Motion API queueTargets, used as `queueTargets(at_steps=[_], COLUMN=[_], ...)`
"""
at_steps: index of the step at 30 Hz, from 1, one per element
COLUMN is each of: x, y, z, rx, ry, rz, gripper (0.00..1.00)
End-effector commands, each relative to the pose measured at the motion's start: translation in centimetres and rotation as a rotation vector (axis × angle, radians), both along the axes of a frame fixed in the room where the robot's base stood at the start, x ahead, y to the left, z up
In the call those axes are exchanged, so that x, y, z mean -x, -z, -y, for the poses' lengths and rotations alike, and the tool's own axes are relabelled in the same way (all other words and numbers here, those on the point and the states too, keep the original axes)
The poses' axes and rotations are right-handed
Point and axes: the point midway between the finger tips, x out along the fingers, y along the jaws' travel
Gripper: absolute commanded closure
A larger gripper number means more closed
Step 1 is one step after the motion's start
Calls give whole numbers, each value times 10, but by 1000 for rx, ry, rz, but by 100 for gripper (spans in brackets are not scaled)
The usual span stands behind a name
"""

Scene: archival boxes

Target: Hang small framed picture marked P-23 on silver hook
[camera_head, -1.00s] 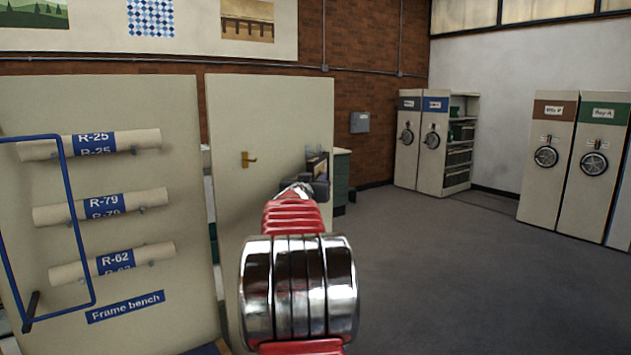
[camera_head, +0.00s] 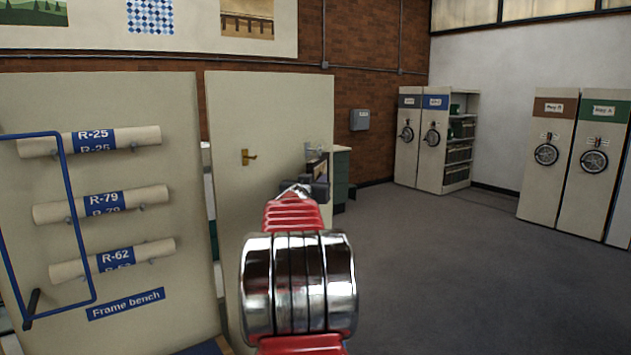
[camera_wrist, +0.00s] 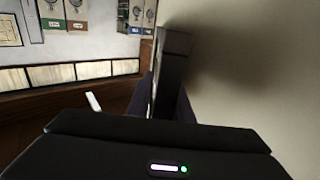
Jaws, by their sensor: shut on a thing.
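My gripper (camera_head: 308,190) is shut on a small dark-framed picture (camera_head: 317,168), seen nearly edge-on in front of the right edge of the cream panel (camera_head: 228,115). In the wrist view the frame (camera_wrist: 173,70) stands out as a dark edge beside the pale panel face (camera_wrist: 260,60); a gap or contact between them cannot be told. The P-23 mark is not readable. A brass hook (camera_head: 249,157) is on the panel, left of my gripper. A small greyish shape shows just above the picture; I cannot tell if it is the silver hook.
A left panel (camera_head: 180,230) holds rolled tubes, including R-79 (camera_head: 105,204), and a "Frame bench" sign (camera_head: 125,304). A blue wire frame (camera_head: 75,210) stands before it. A green cabinet (camera_head: 341,175) is behind the cream panel. Shelving units (camera_head: 420,140) stand far back; the right floor is clear.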

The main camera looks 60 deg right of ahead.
Motion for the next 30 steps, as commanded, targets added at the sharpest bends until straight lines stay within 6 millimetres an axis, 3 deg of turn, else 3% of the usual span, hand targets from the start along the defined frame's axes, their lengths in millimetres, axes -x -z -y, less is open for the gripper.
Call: queueTargets(at_steps=[1, 23, 24, 30], x=[-8, -8, -8, -5], y=[9, 12, 12, 9], z=[-2, -2, -1, -1], rx=[-15, -16, -15, -11], ry=[-17, -17, -16, -11], rz=[-8, -6, -6, -4], gripper=[100, 100, 77, 63])
